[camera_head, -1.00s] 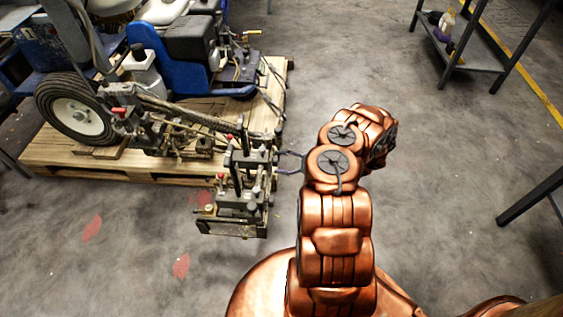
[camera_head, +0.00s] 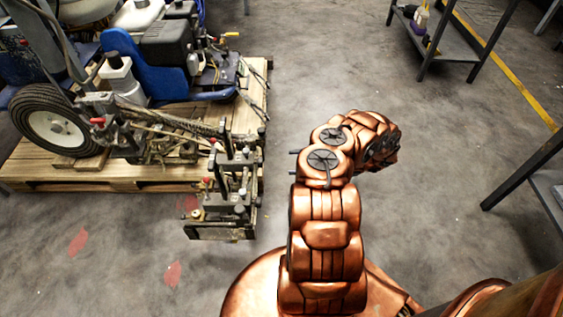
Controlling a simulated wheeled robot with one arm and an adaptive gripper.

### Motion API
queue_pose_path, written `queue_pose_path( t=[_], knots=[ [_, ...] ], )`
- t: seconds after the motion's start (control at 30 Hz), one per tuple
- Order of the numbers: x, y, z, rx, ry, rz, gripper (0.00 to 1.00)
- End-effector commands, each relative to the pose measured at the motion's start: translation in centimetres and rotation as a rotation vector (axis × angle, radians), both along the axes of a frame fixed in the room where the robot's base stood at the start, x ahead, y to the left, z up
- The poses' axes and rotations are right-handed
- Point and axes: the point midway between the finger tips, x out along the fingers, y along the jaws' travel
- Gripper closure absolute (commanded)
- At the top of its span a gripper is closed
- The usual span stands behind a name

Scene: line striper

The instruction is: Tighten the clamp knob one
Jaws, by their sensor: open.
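The line striper's bracket assembly (camera_head: 235,190) hangs off the right front of the machine, past the pallet edge, with several dark clamp knobs and a red lever on it. One dark knob (camera_head: 261,131) sticks up at its upper right. I cannot tell which knob is number one. My gripper (camera_head: 293,165) is just right of the bracket, mostly hidden behind my copper arm. Only two short dark fingertips show, apart from each other and pointing left. They are empty, with a gap between them and the bracket.
The blue line striper (camera_head: 150,65) with its wheel (camera_head: 55,122) stands on a wooden pallet (camera_head: 110,180) at left. A metal shelf (camera_head: 440,50) with bottles is at the upper right. A dark table leg (camera_head: 515,180) is at right. The floor between is clear.

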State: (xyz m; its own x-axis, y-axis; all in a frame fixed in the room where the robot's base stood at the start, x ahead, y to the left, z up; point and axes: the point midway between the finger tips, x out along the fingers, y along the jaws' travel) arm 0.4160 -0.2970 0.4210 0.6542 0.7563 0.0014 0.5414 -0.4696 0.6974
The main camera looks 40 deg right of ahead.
Motion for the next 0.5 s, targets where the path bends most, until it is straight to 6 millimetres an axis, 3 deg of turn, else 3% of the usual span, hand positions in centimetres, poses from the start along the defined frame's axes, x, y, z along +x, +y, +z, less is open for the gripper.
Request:
queue_pose_path(
  t=[0.2,0.5],
  knots=[
    [-1.1,-1.4,0.0,-0.005,0.0,-0.001,0.39],
    [-1.3,-1.5,0.0,-0.003,0.0,-0.001,0.39]
  ],
)
